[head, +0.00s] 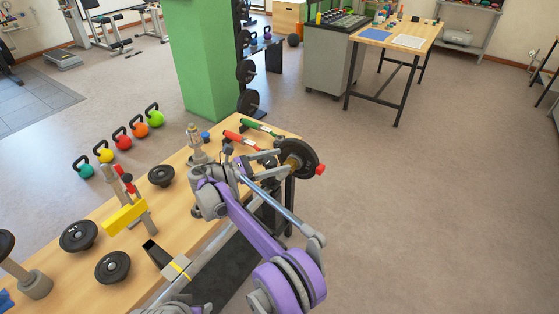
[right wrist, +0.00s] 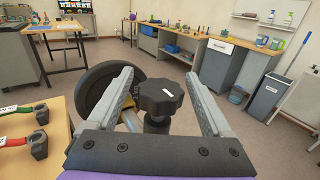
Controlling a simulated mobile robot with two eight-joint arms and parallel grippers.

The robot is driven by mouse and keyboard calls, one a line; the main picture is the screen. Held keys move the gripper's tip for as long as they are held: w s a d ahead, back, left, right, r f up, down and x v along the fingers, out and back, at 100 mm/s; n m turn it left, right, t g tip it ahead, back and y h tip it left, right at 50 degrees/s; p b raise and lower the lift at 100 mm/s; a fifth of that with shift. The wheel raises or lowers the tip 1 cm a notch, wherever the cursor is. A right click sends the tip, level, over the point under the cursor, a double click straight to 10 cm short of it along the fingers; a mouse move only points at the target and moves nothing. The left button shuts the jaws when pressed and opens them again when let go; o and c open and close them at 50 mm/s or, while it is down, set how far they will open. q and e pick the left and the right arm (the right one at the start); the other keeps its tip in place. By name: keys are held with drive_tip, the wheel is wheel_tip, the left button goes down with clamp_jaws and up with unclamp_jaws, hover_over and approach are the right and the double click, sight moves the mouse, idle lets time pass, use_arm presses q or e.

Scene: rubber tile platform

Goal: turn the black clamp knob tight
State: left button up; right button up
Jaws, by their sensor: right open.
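The black clamp knob (right wrist: 160,96) shows in the right wrist view, lobed, with a small white mark on top and a dark stem below. My right gripper (right wrist: 159,76) is open, with one finger on each side of the knob and gaps visible between. In the head view my right gripper (head: 278,163) is at the far right end of the wooden bench, close to a black weight plate (head: 303,157). I cannot make out the knob in the head view. The plate (right wrist: 98,92) stands upright behind the left finger in the wrist view.
Red-handled (head: 240,138) and green-handled (head: 262,128) tools lie on the bench (head: 205,238) near the gripper. Several black discs and a yellow block (head: 124,217) occupy its left part. The floor (head: 420,220) to the right is clear.

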drive_tip(key=v, duration=0.9)
drive_tip(key=shift+s+a, duration=0.2)
drive_tip(key=shift+a, duration=0.1)
